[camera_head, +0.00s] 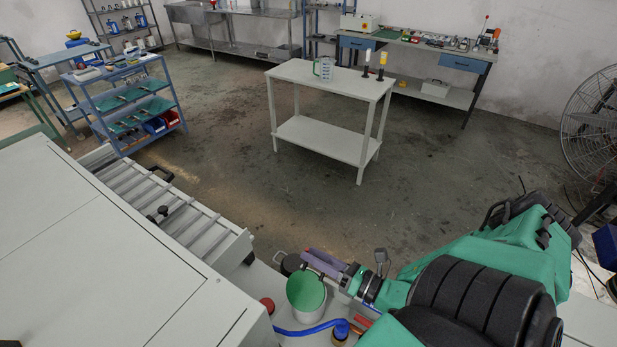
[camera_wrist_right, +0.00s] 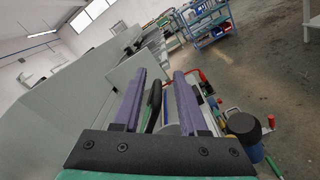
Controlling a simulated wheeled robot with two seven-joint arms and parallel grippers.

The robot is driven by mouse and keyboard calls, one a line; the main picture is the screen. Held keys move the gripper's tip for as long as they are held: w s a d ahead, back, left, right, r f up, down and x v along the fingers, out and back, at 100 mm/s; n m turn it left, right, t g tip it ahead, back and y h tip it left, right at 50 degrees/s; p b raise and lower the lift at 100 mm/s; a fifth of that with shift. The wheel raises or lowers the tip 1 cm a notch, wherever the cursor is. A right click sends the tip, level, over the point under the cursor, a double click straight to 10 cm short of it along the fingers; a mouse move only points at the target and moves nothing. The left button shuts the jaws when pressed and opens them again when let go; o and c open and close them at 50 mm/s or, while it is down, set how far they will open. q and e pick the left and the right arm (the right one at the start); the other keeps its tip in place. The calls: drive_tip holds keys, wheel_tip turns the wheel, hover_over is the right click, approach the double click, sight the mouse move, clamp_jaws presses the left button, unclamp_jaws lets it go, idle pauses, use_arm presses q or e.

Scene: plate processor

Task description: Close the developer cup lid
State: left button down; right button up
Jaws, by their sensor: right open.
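The likely developer cup (camera_head: 307,304) is a pale round vessel with a green disc at its top, at the bottom middle of the head view. I cannot tell whether the green is its inside or a lid. My right gripper (camera_head: 325,262) reaches in from the right, just above and behind it, with purple fingers. In the right wrist view, my right gripper (camera_wrist_right: 159,77) is open. A black curved bar (camera_wrist_right: 153,106), perhaps the lid's handle, and a grey rounded part (camera_wrist_right: 190,108) show between the fingers; contact cannot be told. My left gripper is out of view.
A large grey cabinet (camera_head: 90,250) with an open slatted drawer (camera_head: 165,205) stands left of the cup. A blue hose (camera_head: 305,331) and a red knob (camera_head: 267,305) lie close by. A white table (camera_head: 325,80) stands beyond clear floor.

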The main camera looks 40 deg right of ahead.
drive_tip(key=shift+x, duration=0.75)
drive_tip(key=shift+w+a, duration=0.25)
drive_tip(key=shift+w, duration=0.1)
clamp_jaws()
idle(0.6)
